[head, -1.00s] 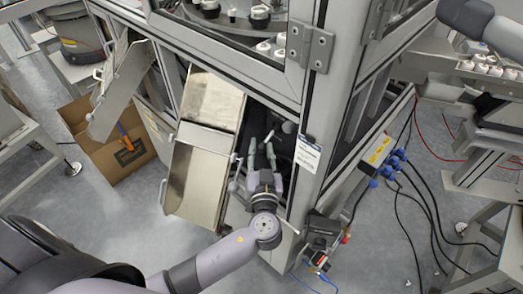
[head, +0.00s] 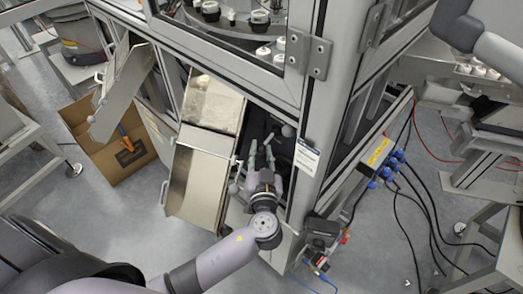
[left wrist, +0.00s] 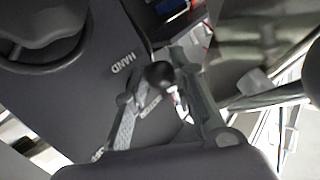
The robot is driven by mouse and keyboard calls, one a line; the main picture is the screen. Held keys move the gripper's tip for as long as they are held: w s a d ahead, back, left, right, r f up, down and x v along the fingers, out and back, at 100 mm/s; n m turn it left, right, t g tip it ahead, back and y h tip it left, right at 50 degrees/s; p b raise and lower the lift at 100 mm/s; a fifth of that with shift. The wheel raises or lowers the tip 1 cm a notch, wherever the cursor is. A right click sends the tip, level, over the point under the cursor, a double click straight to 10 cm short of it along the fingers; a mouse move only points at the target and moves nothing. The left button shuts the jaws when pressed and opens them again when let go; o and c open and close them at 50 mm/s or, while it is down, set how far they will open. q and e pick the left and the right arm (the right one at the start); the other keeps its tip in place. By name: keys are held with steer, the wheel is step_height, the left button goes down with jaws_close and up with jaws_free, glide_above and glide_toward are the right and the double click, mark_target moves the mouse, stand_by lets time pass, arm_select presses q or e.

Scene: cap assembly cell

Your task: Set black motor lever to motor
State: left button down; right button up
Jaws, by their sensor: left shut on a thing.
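The black motor lever shows in the left wrist view as a round black knob (left wrist: 160,74) on a thin rod. Its far end is hard to make out. My left gripper (left wrist: 163,84) has its fingers on both sides of the knob and is shut on it. In the head view my left gripper (head: 262,152) reaches into the dark opening at the machine's corner, beside the metal chute. The dark panel (left wrist: 75,105) carries an upside-down "HAND" label (left wrist: 123,63). A second label by the left finger is partly hidden. My right gripper is out of view.
The sloping metal chute (head: 197,185) stands close left of my gripper. The machine's corner post (head: 318,150) is close on the right. A cardboard box (head: 108,150) is on the floor at left. Cables with blue plugs (head: 392,167) hang at right.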

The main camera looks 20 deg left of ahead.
arm_select(q)
step_height(320, 180, up, 2)
steer(key=g+p, duration=0.1)
steer(key=p, duration=0.1)
steer(key=m+g+p, duration=0.1)
steer(key=p, duration=0.1)
steer(key=shift+s+a+r, duration=0.15)
steer(key=shift+r, duration=0.1)
steer(key=shift+m+g+p, duration=0.3)
steer(key=shift+m+p, duration=0.2)
steer(key=shift+p, duration=0.15)
steer(key=shift+f, duration=0.1)
steer(key=c, duration=1.4)
jaws_free()
steer(key=shift+h, duration=0.3)
steer(key=shift+o, duration=0.2)
steer(key=shift+f, duration=0.1)
steer(key=shift+s, duration=0.1)
steer(key=v, duration=1.2)
steer(key=shift+f, duration=0.1)
